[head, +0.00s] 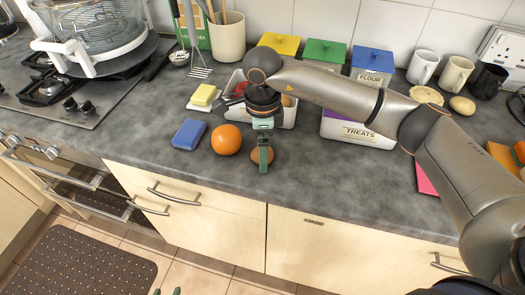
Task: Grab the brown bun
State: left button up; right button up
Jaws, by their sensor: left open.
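The brown bun (255,157) lies on the grey counter just right of an orange (227,139). My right gripper (264,160) comes from the arm on the right and points down at the bun. One green finger crosses in front of the bun and hides its middle. The other finger is hidden, so I cannot tell whether the bun is gripped. The green fingertips of my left gripper (167,292) show apart at the bottom edge, low over the floor and away from the bun.
A blue sponge (189,134) lies left of the orange. A yellow block (204,95) rests on a white dish behind. A white bin (289,116) stands behind the bun, and a TREATS box (345,132) stands to the right. The counter's front strip is mostly clear.

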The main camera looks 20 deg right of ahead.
jog(key=shift+f, duration=0.35)
jog(key=shift+c, duration=0.4)
jog(key=c, duration=1.3)
jog(key=shift+r, duration=0.1)
